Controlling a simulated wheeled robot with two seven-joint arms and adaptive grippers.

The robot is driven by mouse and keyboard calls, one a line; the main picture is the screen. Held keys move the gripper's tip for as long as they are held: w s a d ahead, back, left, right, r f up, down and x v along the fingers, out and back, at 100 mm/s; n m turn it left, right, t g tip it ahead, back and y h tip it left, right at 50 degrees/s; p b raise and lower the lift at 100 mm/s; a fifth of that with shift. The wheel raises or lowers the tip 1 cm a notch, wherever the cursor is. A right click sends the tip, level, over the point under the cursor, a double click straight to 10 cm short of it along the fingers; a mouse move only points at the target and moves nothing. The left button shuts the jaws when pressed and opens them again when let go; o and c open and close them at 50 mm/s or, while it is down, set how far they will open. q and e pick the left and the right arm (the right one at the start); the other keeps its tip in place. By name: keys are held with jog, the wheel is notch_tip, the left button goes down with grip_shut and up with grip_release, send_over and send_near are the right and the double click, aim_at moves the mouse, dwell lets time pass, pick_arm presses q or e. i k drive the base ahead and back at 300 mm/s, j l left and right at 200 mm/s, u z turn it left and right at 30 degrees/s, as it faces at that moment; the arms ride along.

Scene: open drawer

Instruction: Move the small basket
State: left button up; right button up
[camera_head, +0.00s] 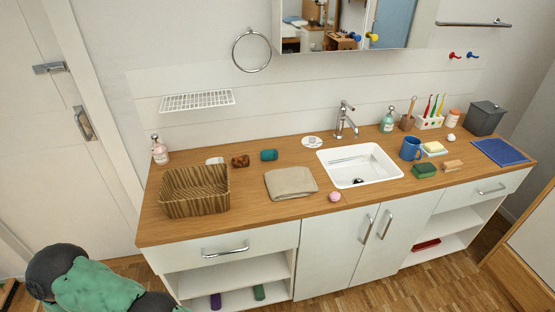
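The small basket (195,193) is brown, woven and rectangular. It stands upright on the left part of the wooden countertop (245,221), near the front edge. It appears empty from what shows of its inside. Part of one of my arms shows at the lower left, below and in front of the counter, apart from the basket. Neither of my grippers is in view.
A folded beige towel (291,182) lies right of the basket, with a pink ball (334,196) near the front edge. A soap bottle (159,150) stands behind the basket. The sink (360,165) is further right. The drawer (226,248) below the basket is shut.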

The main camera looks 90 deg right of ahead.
aim_at(188, 192)
jog(key=z, duration=2.8)
